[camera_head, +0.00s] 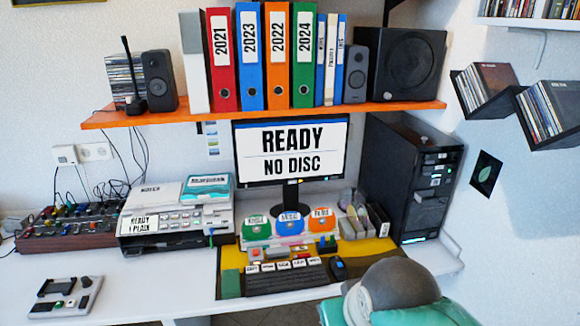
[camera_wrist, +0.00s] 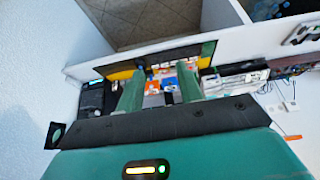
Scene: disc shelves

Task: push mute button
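No button with a readable "mute" label shows. Candidates in the head view are a row of small labelled keys (camera_head: 283,265) behind the black keyboard (camera_head: 286,278), a grey panel (camera_head: 66,298) with small coloured buttons at the front left, and a device (camera_head: 178,218) with several buttons and a "READY 1 PLAIN" display. Their small labels are too fine to read. My gripper (camera_wrist: 160,73) shows in the wrist view with its two green fingers apart and nothing seen held between them. It points toward the desk, which appears tilted there. The fingers do not show in the head view.
A monitor (camera_head: 291,151) reads "READY NO DISC". A black computer tower (camera_head: 410,180) stands at the right. A mixer (camera_head: 75,225) is at the left. An orange shelf (camera_head: 270,113) with binders hangs above. The white desk (camera_head: 150,285) is clear at front centre-left.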

